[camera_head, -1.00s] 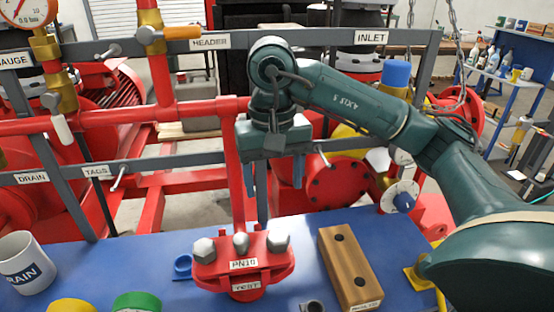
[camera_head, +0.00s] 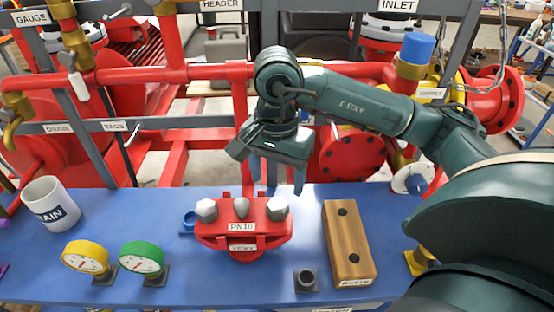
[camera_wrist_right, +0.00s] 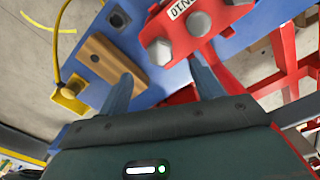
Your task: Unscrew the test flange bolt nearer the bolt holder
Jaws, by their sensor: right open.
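The red test flange (camera_head: 243,232) stands on the blue bench, labelled PN10 and TEST. The holder is a block with two dark holes, right of the flange. My right gripper (camera_head: 278,180) is open and empty, pointing down above and behind the right bolt. In the right wrist view its fingers (camera_wrist_right: 165,88) are spread, with the flange (camera_wrist_right: 180,35) and holder (camera_wrist_right: 110,60) beyond. My left gripper is not in view.
A yellow gauge (camera_head: 86,257), a green gauge (camera_head: 142,258) and a white mug (camera_head: 50,203) stand on the left of the bench. A small dark socket (camera_head: 306,280) sits in front, between flange and holder. Red pipework (camera_head: 200,73) and grey rails rise behind the bench.

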